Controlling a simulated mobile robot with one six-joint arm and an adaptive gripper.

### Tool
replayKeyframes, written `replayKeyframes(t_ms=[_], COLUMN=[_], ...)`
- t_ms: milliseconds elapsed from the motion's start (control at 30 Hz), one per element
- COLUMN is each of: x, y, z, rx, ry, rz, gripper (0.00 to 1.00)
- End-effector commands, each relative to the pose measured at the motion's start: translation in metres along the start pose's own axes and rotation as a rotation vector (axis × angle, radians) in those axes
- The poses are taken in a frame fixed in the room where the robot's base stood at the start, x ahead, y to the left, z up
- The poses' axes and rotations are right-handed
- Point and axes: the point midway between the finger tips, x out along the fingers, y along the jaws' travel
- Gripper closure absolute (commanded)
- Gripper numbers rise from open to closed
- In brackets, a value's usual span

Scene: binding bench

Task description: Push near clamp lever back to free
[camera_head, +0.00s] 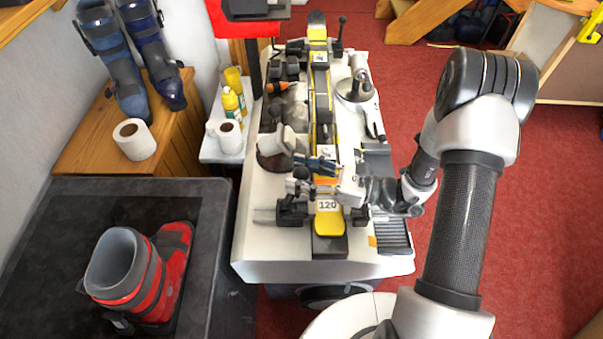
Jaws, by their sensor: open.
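The bench (260,240) is a white machine table with a long black and yellow ski rail (321,95) along its middle. The near clamp (291,208) has dark jaws beside the rail, near the yellow end marked 120. Its lever (299,174) appears as a short dark handle with a rounded knob, left of the rail. My gripper (312,177) reaches in from the right across the rail, with its fingers open and pointing left at the lever. The lever's knob is close to the fingertips. Whether they touch it I cannot tell. My gripper partly hides the clamp's middle.
A far clamp with an upright black-knobbed lever (341,22) stands at the bench's back. A grey cup-shaped part (276,148) and an orange-handled tool (279,86) lie left of the rail. A red ski boot (137,275) stands on the dark table. Red floor lies open at right.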

Motion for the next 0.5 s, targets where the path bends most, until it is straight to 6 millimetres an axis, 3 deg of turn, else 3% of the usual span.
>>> replayKeyframes(t_ms=[167,500], x=[-0.0002,-0.0004], y=[0.0,-0.0001], z=[0.0002,0.0001], rx=[0.0,0.0], ry=[0.0,0.0], rz=[0.0,0.0], gripper=[0.49,0.71])
